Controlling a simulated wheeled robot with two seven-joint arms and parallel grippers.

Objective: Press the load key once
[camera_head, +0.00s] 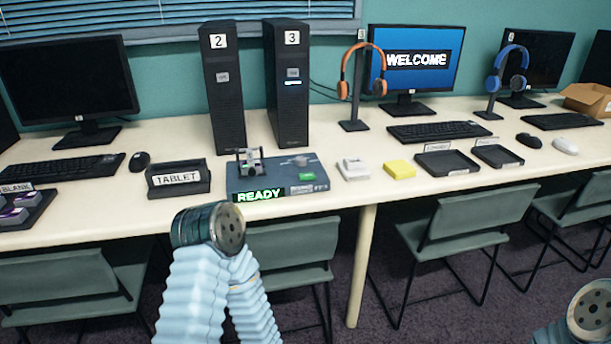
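A dark blue-grey device (277,172) lies on the table, with a lit green READY display (259,195) on its front. A small green key (306,177) sits on its top right part, next to small labels too small to read; I cannot tell for certain that it is the load key. A small metallic fixture (250,161) stands on the device's left part. A bent part of one of my arms, in a pale blue sleeve, rises in front of the table below the device, apart from it. Neither gripper shows.
A TABLET holder (179,179) stands left of the device. Towers 2 (222,100) and 3 (289,100) stand close behind. A white block (353,168) and a yellow pad (399,169) lie to its right. Green chairs (455,225) stand at the table's front.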

